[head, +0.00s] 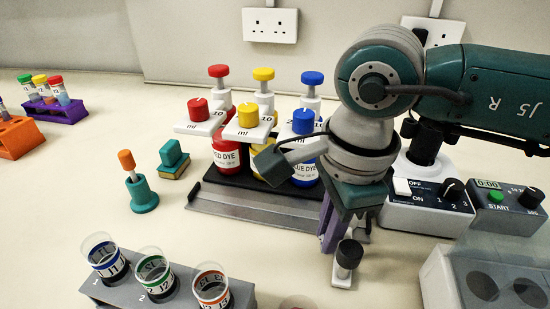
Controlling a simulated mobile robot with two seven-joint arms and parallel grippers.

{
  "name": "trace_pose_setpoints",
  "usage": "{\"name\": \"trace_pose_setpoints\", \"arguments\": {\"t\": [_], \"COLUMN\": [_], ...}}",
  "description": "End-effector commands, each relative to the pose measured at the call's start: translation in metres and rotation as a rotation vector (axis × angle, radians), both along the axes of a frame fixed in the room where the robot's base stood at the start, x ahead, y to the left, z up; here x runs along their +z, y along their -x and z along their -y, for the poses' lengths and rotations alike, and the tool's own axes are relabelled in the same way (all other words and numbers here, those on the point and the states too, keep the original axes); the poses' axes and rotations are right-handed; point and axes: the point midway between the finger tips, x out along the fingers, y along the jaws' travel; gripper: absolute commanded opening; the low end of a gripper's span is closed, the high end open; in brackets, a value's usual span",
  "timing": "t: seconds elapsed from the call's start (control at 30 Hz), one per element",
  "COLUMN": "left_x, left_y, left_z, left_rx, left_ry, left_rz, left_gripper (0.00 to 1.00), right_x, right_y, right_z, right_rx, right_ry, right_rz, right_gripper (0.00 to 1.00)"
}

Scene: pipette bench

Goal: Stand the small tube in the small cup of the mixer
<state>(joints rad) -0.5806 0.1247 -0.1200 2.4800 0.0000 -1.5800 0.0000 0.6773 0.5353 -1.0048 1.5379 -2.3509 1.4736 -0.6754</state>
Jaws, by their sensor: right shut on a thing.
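My right gripper (338,234) points down in front of the dye stand, with its fingers partly hidden by the wrist. It is shut on what looks like the small tube (345,266), a short piece with a dark top and pale body at the fingertips. Whether its foot touches the bench is not clear. The mixer (428,212) is a white and dark box to the right of the gripper, with an ON/OFF switch and a numbered knob. Its small black cup (424,138) sits on top at the back, partly hidden by my arm. My left gripper is out of view.
The dye stand (238,204) holds red, yellow and blue bottles behind the gripper. A timer (502,208) stands right of the mixer. A grey rack (182,296) with labelled cups is at front left, and a grey block (452,282) at front right.

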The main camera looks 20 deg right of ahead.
Motion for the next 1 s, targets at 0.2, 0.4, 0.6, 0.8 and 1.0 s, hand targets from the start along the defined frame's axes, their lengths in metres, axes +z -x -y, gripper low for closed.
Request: {"name": "trace_pose_setpoints", "arguments": {"t": [0.2, 0.4, 0.6, 0.8, 1.0], "left_x": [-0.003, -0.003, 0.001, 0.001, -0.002], "left_y": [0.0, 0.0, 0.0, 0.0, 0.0], "left_z": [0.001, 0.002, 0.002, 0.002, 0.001], "left_rx": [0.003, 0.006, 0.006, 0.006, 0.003], "left_ry": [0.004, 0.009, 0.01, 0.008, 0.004], "left_rz": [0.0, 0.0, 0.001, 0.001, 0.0], "left_gripper": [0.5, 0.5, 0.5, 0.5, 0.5], "right_x": [-0.003, -0.002, 0.01, 0.053, 0.094], "right_y": [0.0, 0.0, 0.0, 0.003, 0.007], "right_z": [0.0, 0.0, 0.0, 0.002, 0.002], "right_rx": [0.0, 0.0, 0.001, 0.002, 0.001], "right_ry": [0.0, 0.0, -0.001, 0.001, 0.0], "right_rz": [0.0, 0.0, 0.002, 0.007, 0.006], "right_gripper": [0.22, 0.23, 0.23, 0.23, 0.23]}}
